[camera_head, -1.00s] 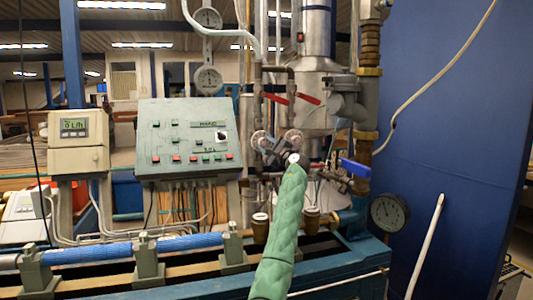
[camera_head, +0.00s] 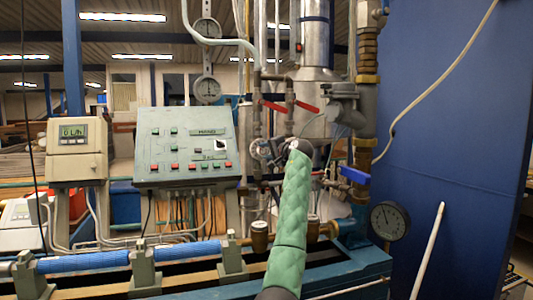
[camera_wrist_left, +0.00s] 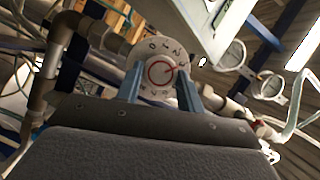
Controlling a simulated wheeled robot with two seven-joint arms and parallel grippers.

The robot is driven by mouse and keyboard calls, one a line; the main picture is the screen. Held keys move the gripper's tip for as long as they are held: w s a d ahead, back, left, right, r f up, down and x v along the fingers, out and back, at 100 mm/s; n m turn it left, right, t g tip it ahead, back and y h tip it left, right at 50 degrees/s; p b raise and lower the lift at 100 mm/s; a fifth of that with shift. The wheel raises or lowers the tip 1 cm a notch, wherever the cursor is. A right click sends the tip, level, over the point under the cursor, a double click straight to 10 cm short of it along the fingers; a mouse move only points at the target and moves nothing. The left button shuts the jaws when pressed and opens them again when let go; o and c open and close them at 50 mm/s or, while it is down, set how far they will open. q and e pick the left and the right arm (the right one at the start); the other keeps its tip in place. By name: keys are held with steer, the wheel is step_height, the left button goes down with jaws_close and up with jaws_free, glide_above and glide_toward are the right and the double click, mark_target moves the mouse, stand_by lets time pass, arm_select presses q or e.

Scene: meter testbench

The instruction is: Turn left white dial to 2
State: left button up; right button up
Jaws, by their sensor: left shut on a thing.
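In the left wrist view a round white dial (camera_wrist_left: 146,53) has small dark marks round its rim and a knob with a red ring and pointer. The pointer aims up and right; the marks are too blurred to read surely. My left gripper (camera_wrist_left: 159,76) is shut on this knob, one blue-grey finger on each side. In the head view my green-sleeved left arm reaches up to the pipes right of the control panel, and the gripper's fingertips are hard to make out. A pale round dial (camera_head: 257,147) shows left of the arm's end; the arm hides part of that area. My right gripper is not in view.
A grey-green control panel (camera_head: 187,145) with coloured buttons stands left of the arm. A blue valve handle (camera_head: 355,175) and red levers (camera_head: 308,107) are close by. A meter (camera_head: 77,150) reads 0 L/h. A blue wall (camera_head: 450,130) closes the right side.

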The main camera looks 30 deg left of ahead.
arm_select(q)
steer(key=shift+n+h, duration=0.3)
steer(key=shift+n, duration=0.9)
steer(key=shift+n+h, duration=0.3)
steer(key=shift+h, duration=0.2)
steer(key=shift+t, duration=0.3)
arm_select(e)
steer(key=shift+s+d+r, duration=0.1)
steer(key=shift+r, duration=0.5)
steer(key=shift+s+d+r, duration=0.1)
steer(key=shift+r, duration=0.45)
arm_select(q)
steer(key=shift+n, duration=0.3)
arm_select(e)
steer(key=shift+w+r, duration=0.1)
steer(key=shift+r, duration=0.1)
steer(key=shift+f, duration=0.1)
arm_select(q)
steer(key=o, duration=1)
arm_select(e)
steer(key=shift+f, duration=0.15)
